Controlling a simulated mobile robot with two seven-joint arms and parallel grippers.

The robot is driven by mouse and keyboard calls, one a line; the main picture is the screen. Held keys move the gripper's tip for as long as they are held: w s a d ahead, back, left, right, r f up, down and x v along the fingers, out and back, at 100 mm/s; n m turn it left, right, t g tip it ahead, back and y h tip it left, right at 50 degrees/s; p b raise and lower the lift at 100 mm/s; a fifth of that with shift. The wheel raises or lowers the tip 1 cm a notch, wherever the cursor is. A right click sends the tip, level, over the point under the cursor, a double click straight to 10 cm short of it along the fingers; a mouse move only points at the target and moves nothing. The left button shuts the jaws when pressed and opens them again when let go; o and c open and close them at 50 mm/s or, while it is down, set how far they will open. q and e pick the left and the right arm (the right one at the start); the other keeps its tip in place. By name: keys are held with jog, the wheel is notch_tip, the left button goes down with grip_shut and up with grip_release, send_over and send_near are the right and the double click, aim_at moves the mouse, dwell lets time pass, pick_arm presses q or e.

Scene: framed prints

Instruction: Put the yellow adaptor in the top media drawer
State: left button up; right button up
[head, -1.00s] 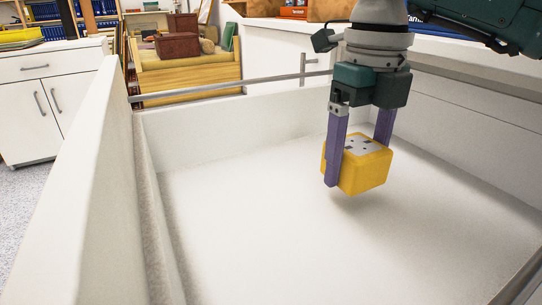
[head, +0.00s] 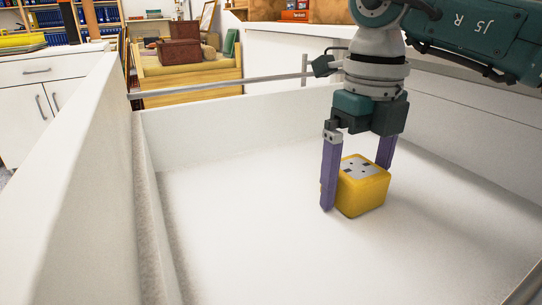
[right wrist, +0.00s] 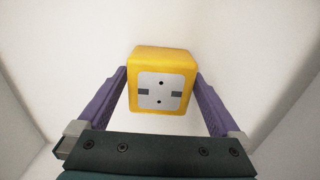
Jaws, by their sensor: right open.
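The yellow adaptor (head: 362,190) is a cube with a grey socket face on top. It sits on the white floor of the open drawer (head: 240,225), right of the middle. My right gripper (head: 357,183) points down into the drawer with its purple fingers on either side of the adaptor. It is open. In the right wrist view the adaptor (right wrist: 161,85) lies between the spread fingers (right wrist: 161,95), with a gap at least on the right. My left gripper is not in view.
The drawer's tall left wall (head: 75,180) and back wall (head: 240,125) surround the floor, with a metal rail (head: 225,86) above the back. A white cabinet (head: 45,95) and a wooden bench (head: 190,75) stand beyond. The drawer floor left of the adaptor is clear.

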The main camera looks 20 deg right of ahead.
aim_at(358, 168)
notch_tip(358, 168, up, 11)
jog(key=p, duration=0.5)
jog(key=shift+p, duration=0.35)
jog(key=shift+r, duration=0.65)
